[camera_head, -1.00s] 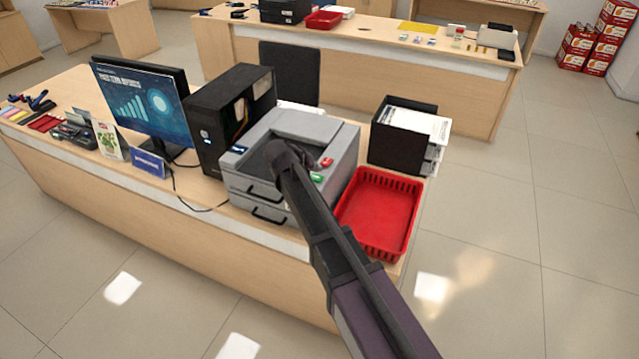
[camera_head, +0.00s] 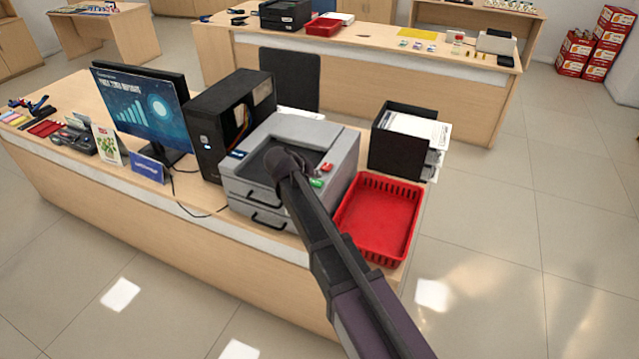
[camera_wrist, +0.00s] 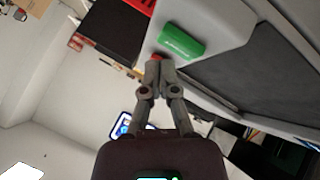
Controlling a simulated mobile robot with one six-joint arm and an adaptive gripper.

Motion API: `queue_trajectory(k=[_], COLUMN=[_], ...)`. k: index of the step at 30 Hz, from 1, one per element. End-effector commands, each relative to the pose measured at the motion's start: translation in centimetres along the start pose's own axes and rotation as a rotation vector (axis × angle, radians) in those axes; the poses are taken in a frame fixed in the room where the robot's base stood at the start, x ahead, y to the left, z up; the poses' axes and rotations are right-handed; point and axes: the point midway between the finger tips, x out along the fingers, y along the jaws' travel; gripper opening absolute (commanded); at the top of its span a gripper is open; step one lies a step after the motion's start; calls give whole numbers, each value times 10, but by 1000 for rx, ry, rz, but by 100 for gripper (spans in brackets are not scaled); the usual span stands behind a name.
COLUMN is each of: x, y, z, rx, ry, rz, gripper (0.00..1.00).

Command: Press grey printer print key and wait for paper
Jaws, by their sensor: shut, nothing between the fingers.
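The grey printer (camera_head: 343,150) stands on the near counter, with a dark recess in its top and two drawers in front. A red key (camera_head: 327,168) and a green key (camera_head: 316,183) sit on its right side. In the wrist view my gripper (camera_wrist: 160,62) is shut and empty. Its fingertips partly cover the red key (camera_wrist: 156,57); I cannot tell whether they touch it. The green key (camera_wrist: 181,41) is clear of the fingers, just beyond them. In the head view my arm reaches over the printer and the fingers are hard to make out. I see no printed sheet in the recess.
A red basket (camera_head: 378,217) sits right of the printer, near the counter edge. A black paper holder (camera_head: 393,150) is behind it. A black computer tower (camera_head: 205,130) and a monitor (camera_head: 137,108) stand to the left. A second counter (camera_head: 360,50) is at the back.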

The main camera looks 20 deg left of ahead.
Motion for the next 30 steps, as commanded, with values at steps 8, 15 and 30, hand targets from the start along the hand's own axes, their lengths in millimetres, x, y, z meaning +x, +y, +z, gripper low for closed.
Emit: queue_trajectory(k=[8,15,30], x=[0,0,7], y=[0,0,-4], z=[0,0,4], rx=[0,0,0], ry=[0,0,0], rz=[0,0,0], gripper=[0,0,0])
